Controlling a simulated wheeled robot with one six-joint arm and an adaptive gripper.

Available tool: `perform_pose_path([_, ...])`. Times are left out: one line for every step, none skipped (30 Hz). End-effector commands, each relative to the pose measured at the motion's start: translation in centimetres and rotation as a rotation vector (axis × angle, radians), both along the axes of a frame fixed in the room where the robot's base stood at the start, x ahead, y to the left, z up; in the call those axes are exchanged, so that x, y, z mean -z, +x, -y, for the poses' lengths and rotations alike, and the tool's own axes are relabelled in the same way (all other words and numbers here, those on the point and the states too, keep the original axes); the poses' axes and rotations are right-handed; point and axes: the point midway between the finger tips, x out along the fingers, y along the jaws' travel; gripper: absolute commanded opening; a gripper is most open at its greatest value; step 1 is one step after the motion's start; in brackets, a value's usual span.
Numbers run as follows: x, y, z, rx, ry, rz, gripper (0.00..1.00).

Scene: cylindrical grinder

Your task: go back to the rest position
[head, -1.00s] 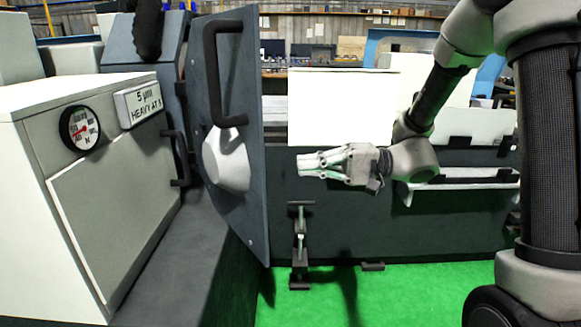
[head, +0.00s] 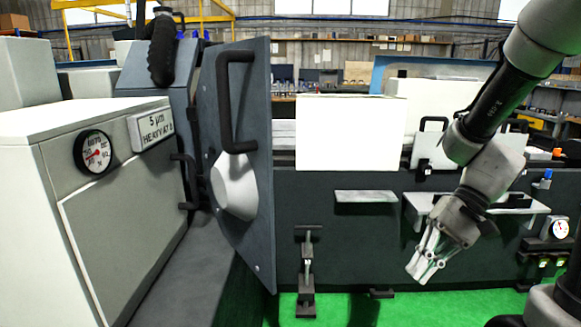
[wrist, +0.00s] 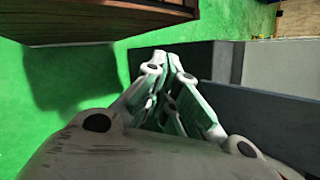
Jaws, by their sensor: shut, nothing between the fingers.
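My gripper (head: 422,268) hangs from my arm at the right of the head view, pointing down and to the left. It is in front of the dark front of the grinder (head: 350,240), clear of it in the picture. In the wrist view my gripper's fingers (wrist: 167,62) are shut with nothing between them. The green floor (wrist: 75,100) and a dark machine side (wrist: 260,110) show beyond the fingertips.
A grey door (head: 240,90) with a black handle stands open at the left-centre. A pale cabinet (head: 120,210) with a round gauge (head: 93,152) is at the left. A small shelf (head: 365,196) juts from the machine front. Green floor (head: 460,303) shows below.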

Motion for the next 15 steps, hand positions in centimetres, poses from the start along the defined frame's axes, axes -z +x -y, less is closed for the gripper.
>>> perform_pose_path([-0.4,-0.6,1.7,-0.017,-0.092,0.043,0.0])
perform_pose_path([-0.6,-0.9,2.8,-0.024,-0.152,0.07,0.0])
perform_pose_path([-1.0,-1.1,4.4,-0.035,-0.233,0.114,0.0])
perform_pose_path([-1.4,-1.3,5.6,-0.042,-0.291,0.152,0.0])
perform_pose_path([-2.0,-1.3,6.7,-0.05,-0.349,0.195,0.0])
perform_pose_path([-2.8,-1.4,8.1,-0.058,-0.42,0.256,0.0])
perform_pose_path([-3.5,-1.4,9.0,-0.067,-0.468,0.304,0.0])
perform_pose_path([-4.3,-1.4,9.9,-0.076,-0.513,0.353,0.0])
perform_pose_path([-5.4,-1.5,10.8,-0.088,-0.563,0.416,0.0])
perform_pose_path([-6.2,-1.6,11.4,-0.1,-0.595,0.461,0.0])
perform_pose_path([-6.9,-1.7,11.8,-0.113,-0.621,0.504,0.0])
perform_pose_path([-7.8,-2.0,12.2,-0.127,-0.648,0.553,0.0])
perform_pose_path([-8.4,-2.2,12.3,-0.133,-0.662,0.585,0.0])
perform_pose_path([-9.0,-2.5,12.4,-0.136,-0.672,0.612,0.0])
perform_pose_path([-9.6,-2.7,12.3,-0.134,-0.676,0.645,0.0])
